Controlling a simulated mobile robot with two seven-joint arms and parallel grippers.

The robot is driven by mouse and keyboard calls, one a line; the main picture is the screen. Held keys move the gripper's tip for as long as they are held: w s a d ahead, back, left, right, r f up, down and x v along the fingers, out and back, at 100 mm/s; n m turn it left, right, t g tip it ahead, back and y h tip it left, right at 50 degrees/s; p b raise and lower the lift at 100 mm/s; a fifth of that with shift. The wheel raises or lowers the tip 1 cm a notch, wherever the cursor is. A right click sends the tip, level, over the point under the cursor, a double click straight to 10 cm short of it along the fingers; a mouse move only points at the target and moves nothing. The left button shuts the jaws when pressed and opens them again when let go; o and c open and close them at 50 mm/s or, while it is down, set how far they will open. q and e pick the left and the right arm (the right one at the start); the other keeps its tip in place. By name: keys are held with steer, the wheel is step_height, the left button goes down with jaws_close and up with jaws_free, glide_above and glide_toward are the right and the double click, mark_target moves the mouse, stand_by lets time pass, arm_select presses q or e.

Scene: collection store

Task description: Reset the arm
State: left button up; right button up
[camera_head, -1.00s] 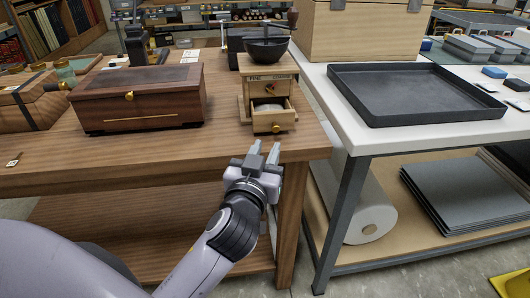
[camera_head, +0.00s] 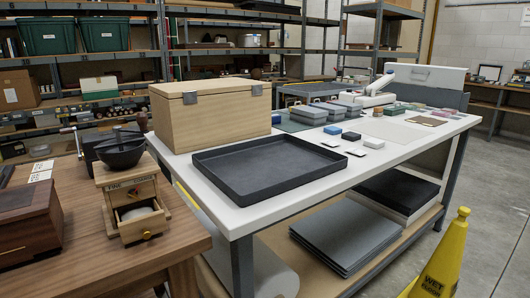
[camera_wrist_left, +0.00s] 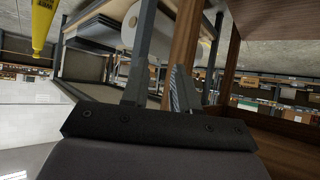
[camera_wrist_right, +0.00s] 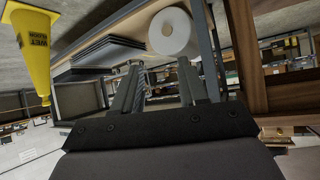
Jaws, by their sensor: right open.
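Neither arm shows in the head view. My left gripper (camera_wrist_left: 160,82) shows in the left wrist view, its fingers apart with nothing between them. A wooden table leg and a white roll (camera_wrist_left: 132,26) show beyond its fingers. My right gripper (camera_wrist_right: 158,80) shows in the right wrist view, open and empty. The white roll (camera_wrist_right: 174,33) and a grey table leg show beyond it. In the head view a wooden grinder (camera_head: 130,194) with a dark bowl on top stands on the brown table (camera_head: 90,240), its small drawer (camera_head: 139,220) pulled out.
A white-topped table (camera_head: 225,213) holds a black tray (camera_head: 270,168), a wooden box (camera_head: 212,118) and several small boxes. Grey sheets (camera_head: 345,233) lie on its lower shelf. A yellow wet-floor sign (camera_head: 445,262) stands at the right front.

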arm_select(q)
step_height(320, 180, up, 9)
steer(key=s+a+p, duration=0.1)
steer(key=s+p, duration=0.1)
steer(key=p, duration=1)
steer(key=shift+p, duration=0.3)
steer(key=shift+s+a+f, duration=0.1)
stand_by(0.4)
